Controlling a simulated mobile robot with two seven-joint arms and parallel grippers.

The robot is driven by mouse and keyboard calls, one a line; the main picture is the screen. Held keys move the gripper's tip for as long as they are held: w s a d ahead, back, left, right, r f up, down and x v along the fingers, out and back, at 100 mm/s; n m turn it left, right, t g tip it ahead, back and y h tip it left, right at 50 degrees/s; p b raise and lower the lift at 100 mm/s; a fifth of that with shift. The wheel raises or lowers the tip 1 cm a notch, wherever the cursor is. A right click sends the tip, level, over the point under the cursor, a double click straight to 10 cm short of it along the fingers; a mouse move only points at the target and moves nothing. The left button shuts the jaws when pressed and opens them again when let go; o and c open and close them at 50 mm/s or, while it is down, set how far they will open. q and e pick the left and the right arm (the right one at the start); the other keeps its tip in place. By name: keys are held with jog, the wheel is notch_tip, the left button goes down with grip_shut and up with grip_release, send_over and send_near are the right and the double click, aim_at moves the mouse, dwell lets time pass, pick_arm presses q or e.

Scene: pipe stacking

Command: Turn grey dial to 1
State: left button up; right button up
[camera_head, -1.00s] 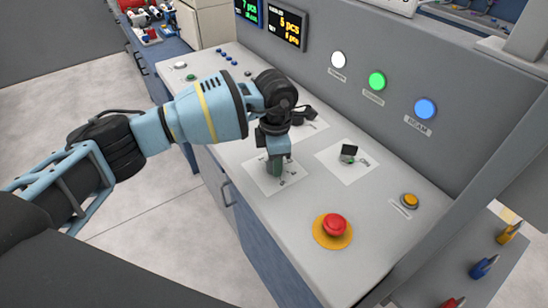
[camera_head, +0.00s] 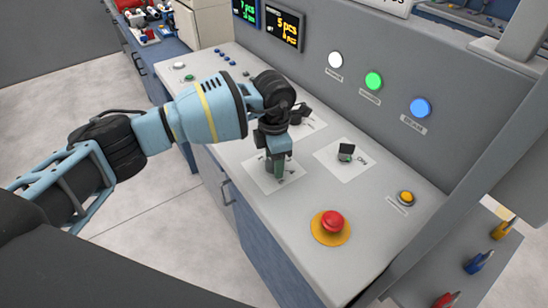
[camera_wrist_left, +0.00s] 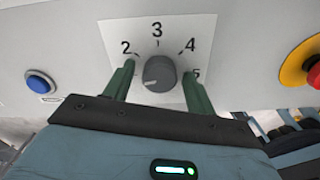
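The grey dial (camera_wrist_left: 159,72) shows in the left wrist view on a white plate (camera_wrist_left: 198,33) marked 2, 3, 4 and a partly hidden 5. A mark for 1 does not show. A small light mark sits on the dial's lower left; its exact setting is hard to tell. My left gripper (camera_wrist_left: 158,70) is open, with one green finger on each side of the dial and visible gaps between. In the head view my left gripper (camera_head: 278,163) points down over the near plate (camera_head: 254,178) and hides the dial. My right gripper is not in view.
A red button (camera_head: 331,222) on a yellow base stands at the front of the panel. A black switch (camera_head: 346,151), another dark knob (camera_head: 298,114) and an orange button (camera_head: 406,197) stand nearby. A blue button (camera_wrist_left: 40,83) shows in the wrist view.

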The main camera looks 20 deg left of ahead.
pick_arm(q)
jog(key=shift+r, duration=0.15)
notch_tip(320, 180, up, 8)
jog(key=shift+f, duration=0.2)
dwell(0.4)
dwell(0.4)
